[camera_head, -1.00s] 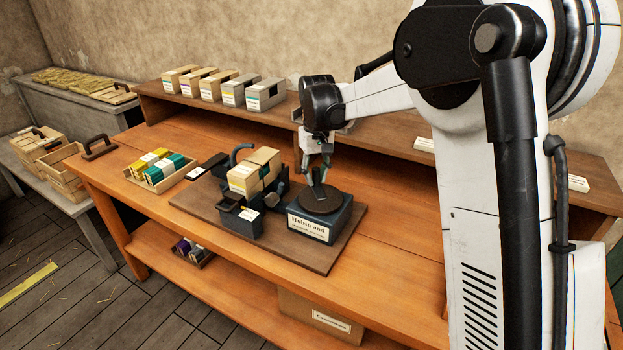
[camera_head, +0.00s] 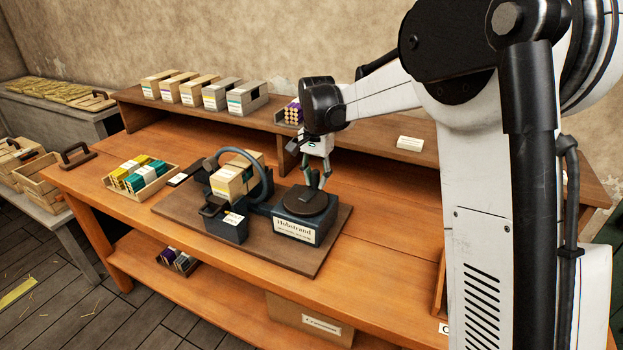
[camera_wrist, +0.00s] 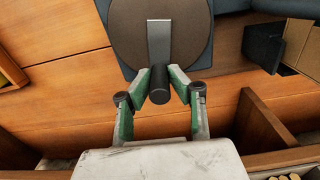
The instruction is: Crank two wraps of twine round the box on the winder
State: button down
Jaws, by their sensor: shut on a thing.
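The winder (camera_head: 294,233) is a dark unit with a label, "Halostrand" or similar, and a round brown-black crank disc (camera_head: 305,201) on top. In the wrist view the disc (camera_wrist: 190,30) carries a grey crank bar (camera_wrist: 159,40) and a dark upright knob (camera_wrist: 159,85). My gripper (camera_wrist: 159,88) is shut on this knob, at the disc's near edge there. In the head view my gripper (camera_head: 317,184) is at the disc's back right. The tan box (camera_head: 229,183) sits in the cradle to the left. A dark hoop (camera_head: 266,172) arcs round its right side. I cannot make out any twine.
A base board (camera_head: 331,239) carries the winder on the wooden bench. A tray of coloured spools (camera_head: 140,183) stands at the left. Several boxes (camera_head: 188,92) line the raised back shelf. The bench right of the board is clear.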

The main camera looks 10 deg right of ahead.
aim_at(323, 198)
jog(key=m, duration=0.1)
jog(key=s+m, duration=0.1)
jog(key=m, duration=0.1)
jog(key=d+m, duration=0.1)
jog(key=shift+s+m, duration=0.3)
jog(key=shift+s, duration=0.05)
jog(key=shift+s+d+m+b, duration=0.1)
jog(key=shift+s+m, duration=0.25)
jog(key=shift+m, duration=0.5)
jog(key=shift+s+m+b, duration=0.1)
jog(key=shift+s+m, duration=0.2)
jog(key=shift+m, duration=0.5)
jog(key=shift+s+d+m+b, duration=0.1)
jog(key=shift+s+m, duration=0.25)
jog(key=shift+m, duration=0.5)
jog(key=c, duration=1.6)
grip_release()
notch_tip(323, 198, up, 12)
jog(key=shift+r, duration=0.1)
